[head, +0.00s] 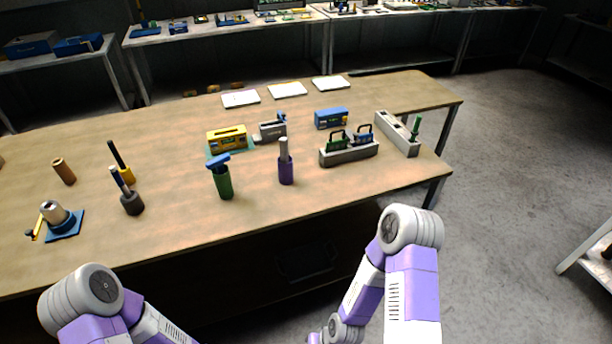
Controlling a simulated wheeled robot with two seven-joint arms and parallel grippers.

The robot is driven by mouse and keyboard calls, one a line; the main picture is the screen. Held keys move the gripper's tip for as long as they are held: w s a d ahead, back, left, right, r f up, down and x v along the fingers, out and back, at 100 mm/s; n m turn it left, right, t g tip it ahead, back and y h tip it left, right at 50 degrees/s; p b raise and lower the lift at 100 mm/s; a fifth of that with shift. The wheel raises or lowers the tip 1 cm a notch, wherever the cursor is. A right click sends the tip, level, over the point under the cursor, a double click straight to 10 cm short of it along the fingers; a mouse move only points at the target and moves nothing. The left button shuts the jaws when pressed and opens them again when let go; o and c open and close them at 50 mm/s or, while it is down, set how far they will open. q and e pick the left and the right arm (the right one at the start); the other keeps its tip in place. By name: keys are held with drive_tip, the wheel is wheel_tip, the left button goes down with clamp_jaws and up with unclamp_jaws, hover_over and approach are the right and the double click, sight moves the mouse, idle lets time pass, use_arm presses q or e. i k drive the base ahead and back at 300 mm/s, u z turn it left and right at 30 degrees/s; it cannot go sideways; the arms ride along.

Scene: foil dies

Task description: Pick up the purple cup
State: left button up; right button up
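The purple cup (286,173) stands upright on the wooden table (330,198), near the middle of its front part. A light grey rod-like tool (284,149) stands in it and sticks up above the rim. My two arms show at the bottom of the head view, in front of the table and apart from the cup. Neither gripper can be made out in the frame.
A green cup (223,185) with a blue-topped tool stands left of the purple cup. A grey rack (350,153) with green and blue pieces stands to its right. A grey cup (132,204) is farther left. Table surface in front of the purple cup is clear.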

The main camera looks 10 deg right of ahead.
sight(286, 176)
drive_tip(key=z, duration=0.8)
drive_tip(key=i, duration=0.7)
drive_tip(key=u, duration=1.15)
